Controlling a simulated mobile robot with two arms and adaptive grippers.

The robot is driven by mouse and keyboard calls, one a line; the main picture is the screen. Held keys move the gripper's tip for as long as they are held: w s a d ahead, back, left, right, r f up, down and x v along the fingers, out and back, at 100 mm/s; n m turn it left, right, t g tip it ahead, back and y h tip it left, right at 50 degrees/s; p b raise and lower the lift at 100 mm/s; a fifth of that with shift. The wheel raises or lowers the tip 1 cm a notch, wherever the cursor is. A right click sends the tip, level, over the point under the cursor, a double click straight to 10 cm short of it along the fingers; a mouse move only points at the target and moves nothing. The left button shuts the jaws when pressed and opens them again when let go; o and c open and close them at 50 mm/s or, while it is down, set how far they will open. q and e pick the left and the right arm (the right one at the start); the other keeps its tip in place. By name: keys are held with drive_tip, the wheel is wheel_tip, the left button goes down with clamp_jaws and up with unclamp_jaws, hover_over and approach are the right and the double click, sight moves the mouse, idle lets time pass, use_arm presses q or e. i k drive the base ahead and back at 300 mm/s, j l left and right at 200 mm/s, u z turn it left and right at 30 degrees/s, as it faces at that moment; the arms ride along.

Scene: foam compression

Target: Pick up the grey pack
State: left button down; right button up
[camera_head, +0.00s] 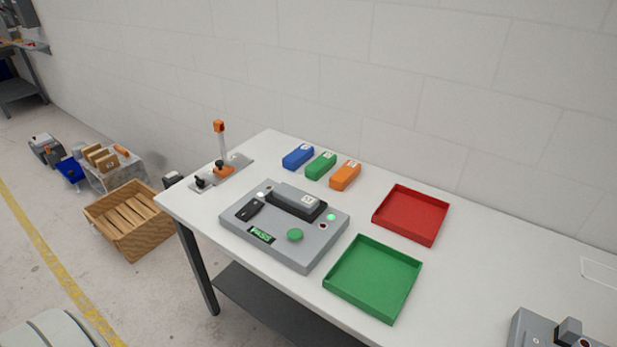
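The grey pack (296,194) lies in a black cradle on top of the grey test machine (309,254), with a small white label near its right end. The machine stands on the white table. Its small display (261,236) shows green text that seems to read PASS, and a green lamp (331,217) glows beside the cradle. A blue pack (297,157), a green pack (320,165) and an orange pack (345,175) lie in a row behind the machine. Neither of my grippers is in view.
An empty green tray (374,297) and an empty red tray (411,228) lie right of the machine. A lever fixture (223,160) stands at the back left. A grey device (540,331) is cut off at bottom right. A wooden crate (132,220) is on the floor.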

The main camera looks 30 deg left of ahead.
sight(306, 202)
drive_tip(key=j+z, duration=0.15)
drive_tip(key=j, duration=0.3)
drive_tip(key=k+j+z, duration=0.15)
drive_tip(key=j, duration=0.3)
drive_tip(key=j+z, duration=0.15)
drive_tip(key=j, duration=0.25)
drive_tip(key=k+j+z, duration=0.15)
drive_tip(key=j, duration=0.3)
drive_tip(key=i, duration=0.05)
